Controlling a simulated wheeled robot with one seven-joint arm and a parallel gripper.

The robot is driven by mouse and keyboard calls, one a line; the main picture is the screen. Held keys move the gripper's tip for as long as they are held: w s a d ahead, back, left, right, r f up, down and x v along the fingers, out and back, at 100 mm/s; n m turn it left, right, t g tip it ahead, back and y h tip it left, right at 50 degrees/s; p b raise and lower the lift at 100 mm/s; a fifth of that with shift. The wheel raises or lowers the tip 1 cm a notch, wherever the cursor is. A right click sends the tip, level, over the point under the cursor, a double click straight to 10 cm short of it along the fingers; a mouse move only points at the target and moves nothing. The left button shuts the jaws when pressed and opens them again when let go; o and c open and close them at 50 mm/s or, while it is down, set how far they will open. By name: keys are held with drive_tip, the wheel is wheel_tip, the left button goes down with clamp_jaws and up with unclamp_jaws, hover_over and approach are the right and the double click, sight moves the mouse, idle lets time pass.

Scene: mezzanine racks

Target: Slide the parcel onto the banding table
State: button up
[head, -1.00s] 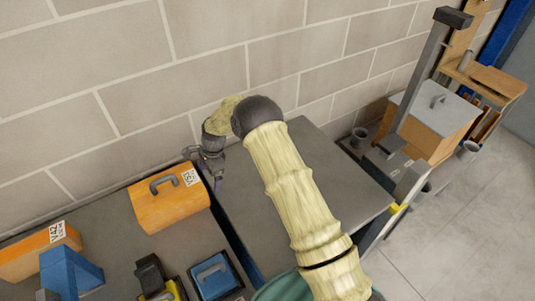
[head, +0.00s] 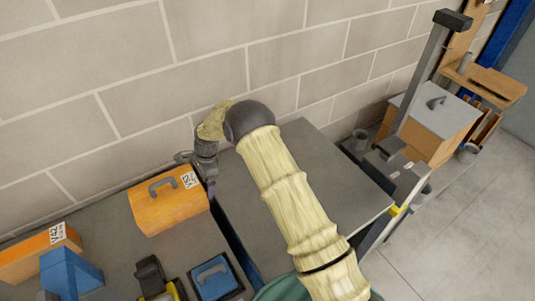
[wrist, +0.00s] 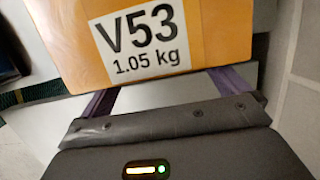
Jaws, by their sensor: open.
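The orange parcel (head: 168,212) with a grey handle and a white label stands on the left grey surface (head: 105,230), near its right edge. In the wrist view the parcel (wrist: 225,40) fills the top, and its label reads V53, 1.05 kg. My gripper (head: 211,188) is open and points down by the parcel's right, labelled end. In the wrist view my gripper (wrist: 170,85) has its two purple fingers apart, reaching toward the parcel's labelled face; contact cannot be told. A grey table top (head: 325,185), perhaps the banding table, lies right of a dark gap, partly hidden by my arm.
Another orange box (head: 35,258) marked V42, a blue block (head: 70,272) and a blue-topped item (head: 213,278) stand on the left surface. A block wall runs close behind. A post (head: 420,75) and a grey-lidded box (head: 435,115) stand at right.

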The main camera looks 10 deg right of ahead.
sight(185, 189)
drive_tip(key=shift+s+a, duration=0.55)
drive_tip(key=shift+a, duration=0.55)
drive_tip(key=shift+s+a, duration=0.5)
drive_tip(key=shift+a, duration=0.65)
drive_tip(key=shift+s+a, duration=0.55)
drive_tip(key=shift+a, duration=0.55)
drive_tip(key=shift+s+a, duration=0.3)
drive_tip(key=shift+a, duration=0.3)
drive_tip(key=shift+s+a, duration=0.3)
drive_tip(key=shift+a, duration=0.25)
drive_tip(key=shift+d, duration=0.1)
drive_tip(key=shift+w+d, duration=0.35)
drive_tip(key=shift+d, duration=0.3)
drive_tip(key=shift+w+d, duration=0.35)
drive_tip(key=shift+d, duration=0.3)
drive_tip(key=shift+r+p, duration=4.15)
drive_tip(key=shift+r, duration=2.4)
